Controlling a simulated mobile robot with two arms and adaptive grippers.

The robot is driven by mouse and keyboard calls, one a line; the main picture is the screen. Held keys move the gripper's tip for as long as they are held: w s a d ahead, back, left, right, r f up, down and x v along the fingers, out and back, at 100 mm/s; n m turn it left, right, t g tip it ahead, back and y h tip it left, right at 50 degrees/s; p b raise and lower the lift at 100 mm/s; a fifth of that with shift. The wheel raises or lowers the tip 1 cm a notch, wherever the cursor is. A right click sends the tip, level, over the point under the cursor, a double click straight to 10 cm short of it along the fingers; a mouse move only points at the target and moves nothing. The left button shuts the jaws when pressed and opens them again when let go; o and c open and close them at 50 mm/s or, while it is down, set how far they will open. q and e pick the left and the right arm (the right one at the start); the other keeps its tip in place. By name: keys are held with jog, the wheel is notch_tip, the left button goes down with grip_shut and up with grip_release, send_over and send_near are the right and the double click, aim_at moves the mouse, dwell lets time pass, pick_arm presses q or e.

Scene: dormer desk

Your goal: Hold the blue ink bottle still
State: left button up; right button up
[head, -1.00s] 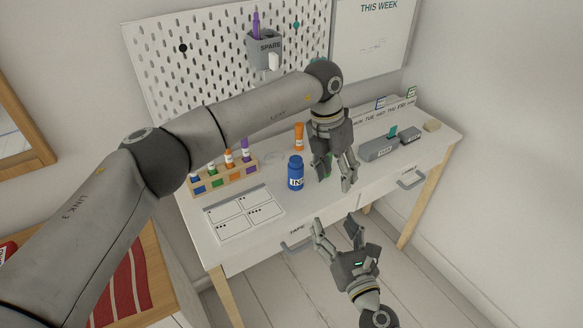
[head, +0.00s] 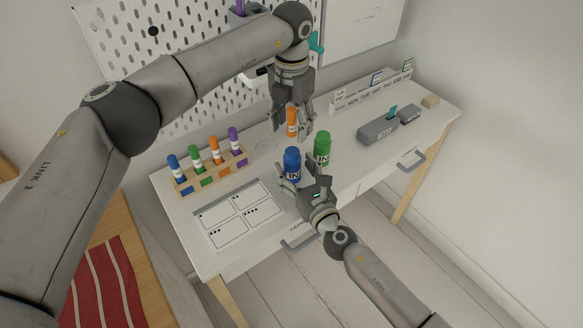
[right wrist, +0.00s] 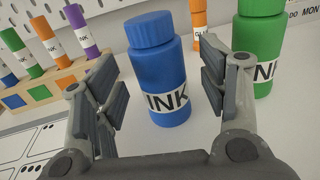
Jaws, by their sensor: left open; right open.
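The blue ink bottle (head: 291,160) stands upright on the white desk, its lower part partly hidden by my right gripper in the head view. In the right wrist view the blue bottle (right wrist: 160,75) stands between the spread fingers, with its white INK label facing the camera. My right gripper (head: 303,176) is open, one finger on each side of the bottle; a gap shows on both sides in the wrist view. My left gripper (head: 290,128) is open above the back of the desk, in front of an orange glue tube (head: 292,118).
A green ink bottle (head: 322,147) stands close to the right of the blue one. A wooden rack (head: 212,172) of markers is at the left, a storyboard sheet (head: 238,214) in front. Grey boxes (head: 378,132) stand at the right.

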pick_arm(q)
jog(key=shift+s+d+r, duration=0.15)
jog(key=shift+s, duration=0.05)
pick_arm(e)
jog(key=shift+x, duration=0.8)
pick_arm(q)
jog(key=shift+w, duration=0.1)
pick_arm(e)
jog(key=shift+w, duration=0.1)
jog(key=shift+r, duration=0.1)
grip_shut()
pick_arm(q)
jog(key=shift+m, duration=0.3)
